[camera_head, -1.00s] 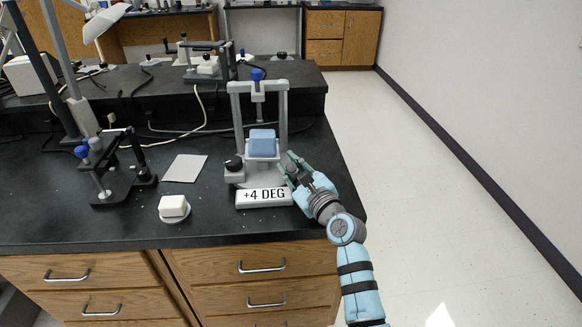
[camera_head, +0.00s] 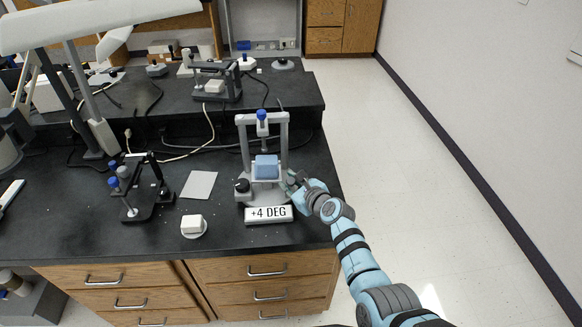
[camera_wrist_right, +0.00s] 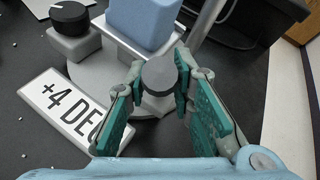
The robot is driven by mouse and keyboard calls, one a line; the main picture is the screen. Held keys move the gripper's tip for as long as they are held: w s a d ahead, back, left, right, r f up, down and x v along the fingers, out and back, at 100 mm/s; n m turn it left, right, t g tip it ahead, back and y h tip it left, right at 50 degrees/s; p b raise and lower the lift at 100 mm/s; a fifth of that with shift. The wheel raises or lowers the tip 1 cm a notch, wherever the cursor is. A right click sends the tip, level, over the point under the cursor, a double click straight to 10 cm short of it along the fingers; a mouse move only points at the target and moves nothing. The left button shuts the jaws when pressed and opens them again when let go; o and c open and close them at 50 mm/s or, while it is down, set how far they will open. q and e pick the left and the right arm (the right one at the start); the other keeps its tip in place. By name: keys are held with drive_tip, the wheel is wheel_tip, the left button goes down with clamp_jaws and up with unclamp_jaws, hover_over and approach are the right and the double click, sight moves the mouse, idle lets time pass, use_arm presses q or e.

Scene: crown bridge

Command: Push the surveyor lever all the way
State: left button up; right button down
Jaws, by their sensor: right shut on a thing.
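The surveyor is a grey upright frame (camera_head: 284,135) with a blue-capped top, standing near the right edge of the black bench. A blue block (camera_head: 266,167) rests on its small platform and also shows in the wrist view (camera_wrist_right: 143,18). A sign reading +4 DEG (camera_head: 268,214) lies in front of it. My right gripper (camera_head: 292,183) is at the frame's lower right side. In the wrist view my right gripper (camera_wrist_right: 159,72) has its green-padded fingers around a dark grey round knob (camera_wrist_right: 159,77), apparently the lever's end. The lever's shaft is hidden. My left gripper is out of view.
A black dial (camera_head: 242,185) sits at the frame's left base. A small white block on a disc (camera_head: 193,225), a grey sheet (camera_head: 199,185) and a black stand with blue caps (camera_head: 140,192) are farther left. Floor is open to the right.

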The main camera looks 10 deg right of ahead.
drive_tip(key=shift+w+r+g+p, duration=0.3)
drive_tip(key=shift+r+g+p, duration=0.2)
drive_tip(key=shift+p, duration=0.2)
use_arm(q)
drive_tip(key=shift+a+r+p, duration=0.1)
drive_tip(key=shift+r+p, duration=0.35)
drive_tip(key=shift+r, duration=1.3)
use_arm(e)
drive_tip(key=shift+w+f+m+g, duration=0.15)
drive_tip(key=shift+f+m+g, duration=0.15)
drive_tip(key=shift+g, duration=0.2)
drive_tip(key=c, duration=1.4)
unclamp_jaws()
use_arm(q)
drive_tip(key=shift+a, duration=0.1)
use_arm(e)
drive_tip(key=v, duration=1.2)
